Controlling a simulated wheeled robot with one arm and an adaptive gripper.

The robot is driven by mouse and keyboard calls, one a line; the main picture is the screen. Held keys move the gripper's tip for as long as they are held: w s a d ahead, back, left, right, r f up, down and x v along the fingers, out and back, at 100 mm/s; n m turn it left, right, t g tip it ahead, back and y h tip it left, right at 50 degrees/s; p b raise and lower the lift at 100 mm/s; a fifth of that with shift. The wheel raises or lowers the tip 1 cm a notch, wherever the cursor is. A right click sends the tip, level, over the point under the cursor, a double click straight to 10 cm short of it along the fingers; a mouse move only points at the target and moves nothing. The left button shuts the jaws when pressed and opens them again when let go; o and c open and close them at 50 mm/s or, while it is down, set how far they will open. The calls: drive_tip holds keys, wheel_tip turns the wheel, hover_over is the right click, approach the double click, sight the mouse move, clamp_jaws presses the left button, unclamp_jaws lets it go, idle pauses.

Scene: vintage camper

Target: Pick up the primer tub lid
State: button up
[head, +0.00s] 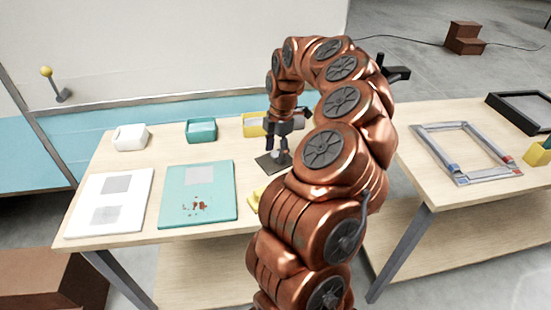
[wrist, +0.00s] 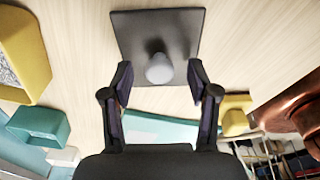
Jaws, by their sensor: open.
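The primer tub lid appears to be the dark grey square plate with a pale round knob. It lies flat on the left table under my gripper in the head view (head: 265,166), and fills the top middle of the wrist view (wrist: 132,28). My gripper (wrist: 160,76) is open and points down at the lid. In the wrist view its two fingers stand either side of the knob (wrist: 159,68), with a gap on both sides. In the head view my gripper (head: 279,148) is just above the lid, and my arm hides part of the table.
A white tub (head: 130,138), a teal tub (head: 201,131) and a yellow tub (head: 252,125) line the table's back. A white panel (head: 85,198) and a teal panel (head: 172,208) lie left of the lid. A yellow object (head: 256,197) sits nearer, partly hidden.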

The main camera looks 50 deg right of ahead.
drive_tip(key=shift+f, duration=0.65)
clamp_jaws()
